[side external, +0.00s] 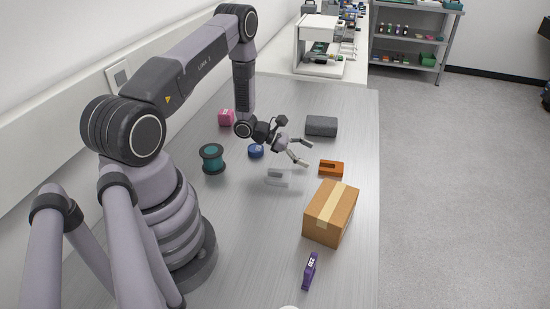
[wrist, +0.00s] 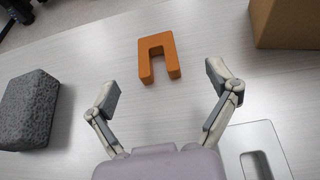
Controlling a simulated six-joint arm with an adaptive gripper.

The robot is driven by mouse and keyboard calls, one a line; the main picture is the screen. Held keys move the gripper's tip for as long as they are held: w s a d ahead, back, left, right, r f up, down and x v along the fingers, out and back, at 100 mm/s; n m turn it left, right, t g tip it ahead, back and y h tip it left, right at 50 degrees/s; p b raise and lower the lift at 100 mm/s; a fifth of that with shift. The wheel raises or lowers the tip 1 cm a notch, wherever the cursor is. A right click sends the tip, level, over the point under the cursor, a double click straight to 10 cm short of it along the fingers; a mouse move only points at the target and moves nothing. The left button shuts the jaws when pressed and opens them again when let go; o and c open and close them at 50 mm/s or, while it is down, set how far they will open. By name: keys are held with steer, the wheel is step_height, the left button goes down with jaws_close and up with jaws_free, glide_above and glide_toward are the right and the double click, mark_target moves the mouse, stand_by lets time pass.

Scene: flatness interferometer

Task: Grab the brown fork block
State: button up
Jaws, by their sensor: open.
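The brown fork block (side external: 331,168) is an orange-brown U-shaped piece lying flat on the table near its right edge, between a grey block and a cardboard box. In the wrist view the fork block (wrist: 158,58) lies ahead of the fingertips and roughly centred between them, with its slot facing my gripper. My gripper (side external: 301,153) is open and empty, to the left of the fork block and above the table. In the wrist view both fingers of my gripper (wrist: 165,92) are spread wide and do not touch the block.
A cardboard box (side external: 331,212) stands just in front of the fork block. A dark grey block (side external: 321,127) lies behind it. A light slotted plate (side external: 277,177) is below my gripper. A green spool (side external: 211,158), blue roll (side external: 256,151), pink cube (side external: 226,117) and purple item (side external: 310,271) also lie about.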

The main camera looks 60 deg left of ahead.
mark_target(335, 166)
steer(key=shift+x, duration=1.2)
steer(key=x, duration=0.5)
steer(key=shift+w+a+f, duration=0.2)
steer(key=shift+w+f, duration=0.1)
steer(key=shift+f, duration=0.15)
steer(key=c, duration=1.3)
steer(key=shift+r, duration=0.2)
